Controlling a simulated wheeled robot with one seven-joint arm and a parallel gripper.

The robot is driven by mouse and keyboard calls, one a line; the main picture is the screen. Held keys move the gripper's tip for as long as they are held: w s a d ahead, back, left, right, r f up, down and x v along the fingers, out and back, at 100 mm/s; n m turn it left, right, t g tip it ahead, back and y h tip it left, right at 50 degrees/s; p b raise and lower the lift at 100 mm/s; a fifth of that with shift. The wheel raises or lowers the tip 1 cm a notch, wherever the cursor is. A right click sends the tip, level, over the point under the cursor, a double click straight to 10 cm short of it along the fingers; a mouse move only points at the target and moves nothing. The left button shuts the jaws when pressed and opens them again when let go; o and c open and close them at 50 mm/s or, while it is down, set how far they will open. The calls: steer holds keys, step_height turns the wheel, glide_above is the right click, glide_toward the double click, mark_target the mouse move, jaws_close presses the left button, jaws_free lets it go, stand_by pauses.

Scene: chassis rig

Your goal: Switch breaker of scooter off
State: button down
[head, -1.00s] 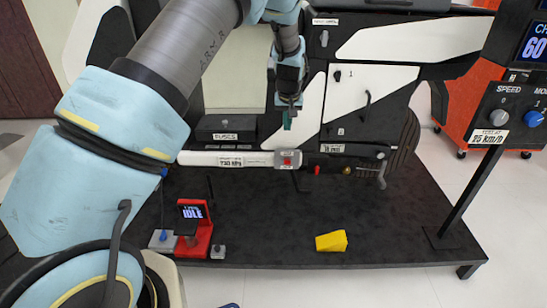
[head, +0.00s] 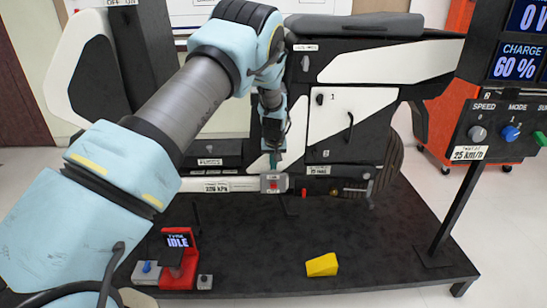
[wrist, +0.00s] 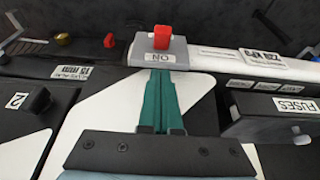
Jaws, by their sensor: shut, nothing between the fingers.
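The breaker is a grey box (head: 273,183) with a red switch on the scooter's lower side, at the end of a white beam. The wrist view shows the box close up (wrist: 176,52), with its upright red switch (wrist: 162,37) and a label reading ON, seen upside down. My gripper (head: 272,166) is just above the box in the head view. In the wrist view its teal fingers (wrist: 160,78) are shut together and empty, their tips at the label edge of the box, short of the red switch. I cannot tell whether they touch the box.
A FUSES box (wrist: 275,118) sits close beside my fingers. A black knob marked 2 (wrist: 38,99) sticks out on the other side. On the platform are a yellow wedge (head: 321,265) and a red stand reading IDLE (head: 181,262). A control post (head: 458,200) stands at right.

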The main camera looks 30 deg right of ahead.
mark_target(273, 183)
steer(key=shift+s+a+f, duration=0.1)
steer(key=shift+s+f, duration=0.1)
steer(key=shift+f, duration=0.65)
steer(key=shift+s+a+f, duration=0.1)
steer(key=shift+s+f, duration=0.05)
steer(key=shift+f, duration=0.65)
steer(key=shift+s+a+f, duration=0.1)
steer(key=shift+s+f, duration=0.1)
steer(key=shift+f, duration=0.65)
steer(key=shift+f+b, duration=0.15)
steer(key=shift+b, duration=0.2)
